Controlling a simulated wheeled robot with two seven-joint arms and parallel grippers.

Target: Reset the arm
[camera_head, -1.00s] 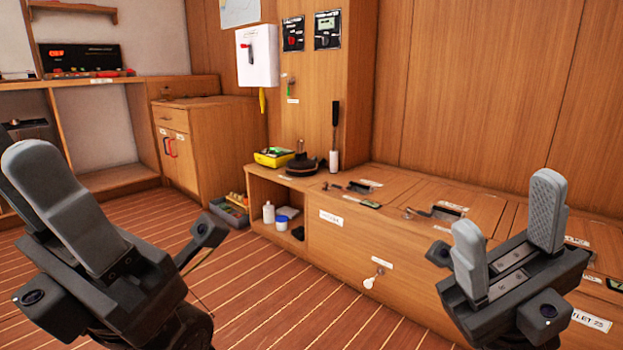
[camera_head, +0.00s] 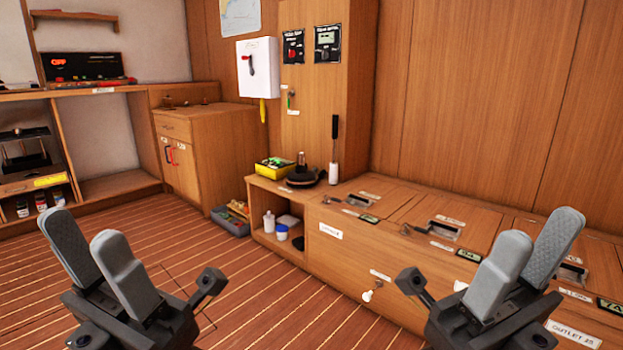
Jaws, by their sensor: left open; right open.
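My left gripper (camera_head: 98,250) is at the lower left, over the striped wooden floor. Its two grey fingers point up and stand a little apart, with nothing between them. My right gripper (camera_head: 530,250) is at the lower right, in front of the low wooden bench. Its two grey fingers also point up, open and empty. Neither gripper appears to touch anything. Parts of both my arms below the grippers are cut off by the bottom edge.
The low wooden bench (camera_head: 330,265) runs along the right, with latched lids on top. A yellow box (camera_head: 272,168) and a dark round item (camera_head: 303,178) stand at its far end. A toolbox (camera_head: 230,219) is on the floor. The middle floor (camera_head: 250,290) is clear.

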